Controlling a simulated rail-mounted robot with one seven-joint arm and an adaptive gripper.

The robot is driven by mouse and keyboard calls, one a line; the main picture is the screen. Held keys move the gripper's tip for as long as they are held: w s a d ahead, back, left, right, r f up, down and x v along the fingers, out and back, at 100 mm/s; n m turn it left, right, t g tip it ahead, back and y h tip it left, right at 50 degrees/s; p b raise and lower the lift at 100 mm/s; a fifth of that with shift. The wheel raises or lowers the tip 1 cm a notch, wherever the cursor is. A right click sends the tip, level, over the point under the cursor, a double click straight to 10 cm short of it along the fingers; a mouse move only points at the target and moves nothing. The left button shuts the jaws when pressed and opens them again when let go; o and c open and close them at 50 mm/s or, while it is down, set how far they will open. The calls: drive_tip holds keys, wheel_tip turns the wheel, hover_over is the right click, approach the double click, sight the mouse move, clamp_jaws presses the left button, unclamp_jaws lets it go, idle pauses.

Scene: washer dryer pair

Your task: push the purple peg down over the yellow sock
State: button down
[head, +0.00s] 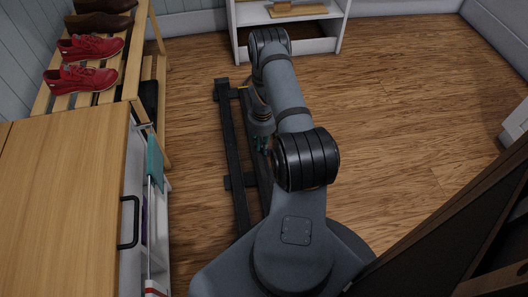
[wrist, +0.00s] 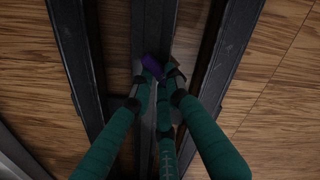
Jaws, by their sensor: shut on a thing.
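My gripper (wrist: 162,82) has dark teal fingers and points down over the dark floor rails in the wrist view. Its fingertips are closed together on a small purple peg (wrist: 152,64), which shows at the left fingertip. In the head view my gripper (head: 262,146) hangs low over the rails, partly hidden by my own arm, and the peg cannot be made out there. The yellow sock is not visible in either view.
A wooden-topped cabinet (head: 60,215) with a black handle (head: 129,222) stands at the left. A teal cloth (head: 155,160) hangs beside it. A shoe rack with red shoes (head: 82,78) stands behind. A white shelf (head: 285,14) is at the back.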

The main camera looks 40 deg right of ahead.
drive_tip(key=shift+r+p, duration=1.65)
drive_tip(key=shift+r, duration=0.35)
idle(0.6)
